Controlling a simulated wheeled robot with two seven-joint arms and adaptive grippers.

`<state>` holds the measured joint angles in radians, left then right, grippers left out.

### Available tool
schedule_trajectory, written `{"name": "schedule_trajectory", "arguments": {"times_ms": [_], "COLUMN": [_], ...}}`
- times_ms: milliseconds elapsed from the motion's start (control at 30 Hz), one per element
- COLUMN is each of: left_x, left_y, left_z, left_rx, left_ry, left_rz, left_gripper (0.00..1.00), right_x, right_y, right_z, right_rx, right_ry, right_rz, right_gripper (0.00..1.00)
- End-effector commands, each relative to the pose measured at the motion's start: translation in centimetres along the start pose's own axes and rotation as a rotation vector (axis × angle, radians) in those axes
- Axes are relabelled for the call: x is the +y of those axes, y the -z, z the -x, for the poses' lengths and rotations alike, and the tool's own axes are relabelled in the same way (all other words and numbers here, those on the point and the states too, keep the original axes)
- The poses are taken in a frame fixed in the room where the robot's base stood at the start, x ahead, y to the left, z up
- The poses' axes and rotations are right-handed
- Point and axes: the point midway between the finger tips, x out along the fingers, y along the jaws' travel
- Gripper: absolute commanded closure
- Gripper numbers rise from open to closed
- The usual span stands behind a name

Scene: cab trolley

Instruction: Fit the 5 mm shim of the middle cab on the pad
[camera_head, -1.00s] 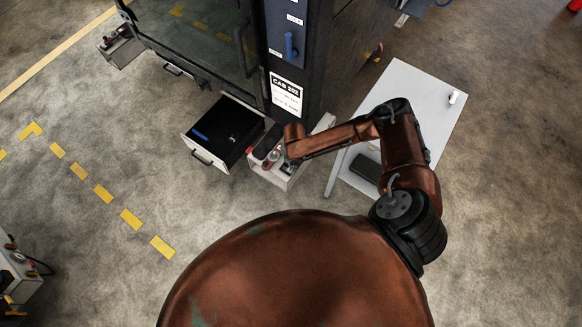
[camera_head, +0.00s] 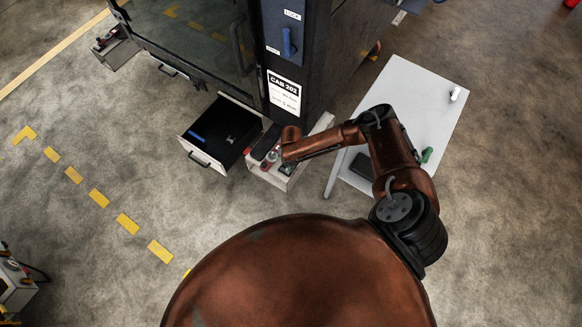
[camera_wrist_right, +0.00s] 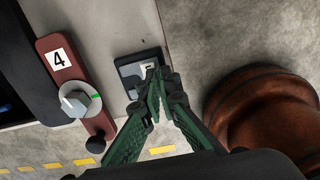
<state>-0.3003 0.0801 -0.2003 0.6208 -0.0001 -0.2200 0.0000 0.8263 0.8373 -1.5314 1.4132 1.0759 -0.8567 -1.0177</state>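My right gripper (camera_wrist_right: 158,80) has green fingers that converge almost to a point at the tips. They appear shut on the small grey shim plate (camera_wrist_right: 136,82), which has a white label with a dark mark, partly hidden by the tips. The plate is at the dark square pad (camera_wrist_right: 124,64) on the light grey ledge; I cannot tell whether it is fully seated. In the head view the right gripper (camera_head: 286,168) is over the ledge (camera_head: 283,181) in front of the cab marked CAB 202 (camera_head: 284,93), mostly hidden by its wrist. My left gripper is not in view.
A red plate (camera_wrist_right: 63,68) marked 4 with a grey knob (camera_wrist_right: 74,102) lies left of the pad. An open drawer (camera_head: 203,158) with a black inside is left of the ledge. A white table (camera_head: 412,82) stands right, holding a dark box (camera_head: 362,167) and a green item (camera_head: 427,155).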

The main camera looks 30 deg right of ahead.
Motion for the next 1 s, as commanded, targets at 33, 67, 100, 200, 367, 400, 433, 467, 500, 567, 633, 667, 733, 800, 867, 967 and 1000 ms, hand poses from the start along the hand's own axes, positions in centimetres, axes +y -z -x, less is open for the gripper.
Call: {"name": "schedule_trajectory", "arguments": {"times_ms": [33,67,100,200,367,400,433,467,500,567,633,667,733,800,867,967,1000], "left_x": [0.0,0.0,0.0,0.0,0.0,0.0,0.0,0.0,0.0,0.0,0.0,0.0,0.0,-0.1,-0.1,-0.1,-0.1], "left_y": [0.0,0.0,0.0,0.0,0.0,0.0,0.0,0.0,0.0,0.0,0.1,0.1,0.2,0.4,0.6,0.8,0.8], "left_z": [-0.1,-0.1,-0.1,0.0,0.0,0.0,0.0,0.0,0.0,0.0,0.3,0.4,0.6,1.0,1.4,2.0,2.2], "left_rx": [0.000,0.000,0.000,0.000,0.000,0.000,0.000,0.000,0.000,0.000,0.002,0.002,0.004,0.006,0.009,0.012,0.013], "left_ry": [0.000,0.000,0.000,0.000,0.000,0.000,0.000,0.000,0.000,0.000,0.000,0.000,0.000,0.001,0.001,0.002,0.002], "left_rz": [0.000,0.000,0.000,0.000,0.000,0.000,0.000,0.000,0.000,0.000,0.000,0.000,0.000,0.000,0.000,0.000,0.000], "left_gripper": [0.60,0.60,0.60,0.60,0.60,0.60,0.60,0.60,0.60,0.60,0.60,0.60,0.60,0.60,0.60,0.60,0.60], "right_x": [0.0,0.0,0.0,0.0,0.0,0.0,0.0,0.0,0.0,0.0,0.0,0.0,0.0,0.0,0.1,0.0,0.0], "right_y": [0.0,0.0,0.0,0.0,0.0,0.0,0.0,0.0,0.0,0.0,0.0,0.0,0.0,0.0,-0.1,-0.1,-0.1], "right_z": [-0.1,-0.1,-0.1,-0.1,-0.1,-0.1,-0.1,-0.1,-0.1,0.0,0.4,0.7,1.6,2.9,4.3,6.5,7.3], "right_rx": [0.000,0.000,0.000,0.000,0.000,0.000,0.000,0.000,0.000,0.000,0.000,0.000,0.001,0.000,0.000,0.000,0.000], "right_ry": [0.001,0.001,0.001,0.001,0.001,0.001,0.001,0.001,0.001,0.001,0.000,0.000,-0.002,-0.002,-0.003,-0.003,-0.003], "right_rz": [0.000,0.000,0.000,0.000,0.000,0.000,0.000,0.000,0.000,0.000,0.000,-0.001,-0.001,-0.001,-0.001,-0.001,-0.001], "right_gripper": [0.96,0.94,0.91,0.84,0.78,0.78,0.78,0.78,0.78,0.78,0.78,0.78,0.78,0.78,0.78,0.78,0.78]}}
